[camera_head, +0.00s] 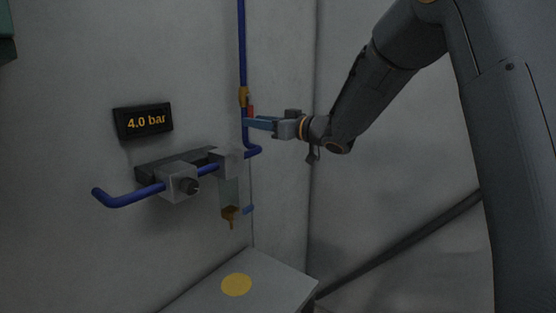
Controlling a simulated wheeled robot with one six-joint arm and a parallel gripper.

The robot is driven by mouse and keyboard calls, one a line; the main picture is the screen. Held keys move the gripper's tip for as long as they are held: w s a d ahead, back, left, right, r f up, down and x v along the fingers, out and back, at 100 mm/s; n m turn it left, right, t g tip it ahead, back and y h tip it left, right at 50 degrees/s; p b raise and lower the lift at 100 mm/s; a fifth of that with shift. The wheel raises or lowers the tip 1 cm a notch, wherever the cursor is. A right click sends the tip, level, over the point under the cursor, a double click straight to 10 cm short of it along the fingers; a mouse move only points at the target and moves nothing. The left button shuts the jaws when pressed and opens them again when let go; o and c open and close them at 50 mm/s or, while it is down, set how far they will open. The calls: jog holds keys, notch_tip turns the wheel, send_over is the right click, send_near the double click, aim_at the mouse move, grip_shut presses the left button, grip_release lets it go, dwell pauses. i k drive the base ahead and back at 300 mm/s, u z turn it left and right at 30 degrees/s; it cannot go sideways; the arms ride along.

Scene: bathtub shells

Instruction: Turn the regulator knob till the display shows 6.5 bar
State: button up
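The display (144,122) on the wall reads 4.0 bar in yellow digits. Below it and to the right, the dark round regulator knob (192,186) sits on the front of a grey regulator block (174,182) in the blue pipe line. My gripper (249,123) is above and to the right of the knob, well apart from it. Its fingers point left at the vertical blue pipe (242,45), close to a small red part (251,111). The fingers are seen side-on, so I cannot tell their opening or whether they touch the pipe or the red part.
A second grey block (226,160) with a translucent bowl (229,190) and a brass-coloured fitting (231,214) hangs right of the regulator. The blue pipe end (112,200) juts out at left. Below is a grey ledge (275,272) with a yellow disc (236,285).

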aim_at(189, 186)
jog(key=k, duration=0.85)
